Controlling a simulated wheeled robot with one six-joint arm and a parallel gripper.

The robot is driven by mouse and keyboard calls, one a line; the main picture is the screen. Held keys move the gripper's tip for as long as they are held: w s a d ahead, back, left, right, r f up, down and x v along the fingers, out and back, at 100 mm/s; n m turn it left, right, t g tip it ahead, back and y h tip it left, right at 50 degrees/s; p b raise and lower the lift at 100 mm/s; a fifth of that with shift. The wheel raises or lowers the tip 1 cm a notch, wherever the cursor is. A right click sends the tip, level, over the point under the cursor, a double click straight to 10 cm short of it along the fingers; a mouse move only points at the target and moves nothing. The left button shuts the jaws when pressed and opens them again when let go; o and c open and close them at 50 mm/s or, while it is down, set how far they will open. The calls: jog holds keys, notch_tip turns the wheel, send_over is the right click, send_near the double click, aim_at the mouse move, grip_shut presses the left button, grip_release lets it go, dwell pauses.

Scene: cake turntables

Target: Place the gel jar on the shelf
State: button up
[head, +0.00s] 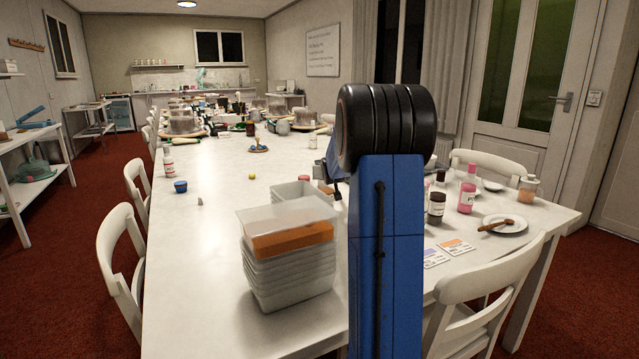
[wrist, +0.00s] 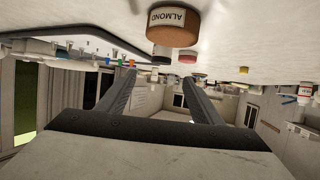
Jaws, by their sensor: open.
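I cannot tell for sure which container is the gel jar. In the wrist view a brown container (wrist: 172,27) labelled ALMOND is close, beyond and above my fingers in the picture. In the head view a dark jar (head: 436,209) and a pink jar (head: 466,198) stand on the right of the table, and a small blue tub (head: 180,186) on the left. White shelves (head: 28,191) stand along the left wall. My gripper (wrist: 159,76) is open, with nothing between its fingers; my blue arm mostly hides it in the head view.
Stacked clear tubs (head: 290,265), the top one holding something orange, stand on the long white table (head: 195,300). A plate (head: 505,226) with a brown spoon is at right. White chairs (head: 120,245) line both sides. Red floor (head: 60,270) is clear at left.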

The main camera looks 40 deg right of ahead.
aim_at(323, 181)
jog(key=x, duration=0.9)
jog(key=shift+w+d+f, duration=0.1)
jog(key=shift+w, duration=0.05)
jog(key=shift+x, duration=2.6)
jog(key=shift+w+f, duration=0.1)
jog(key=c, duration=1.3)
jog(key=shift+o, duration=0.2)
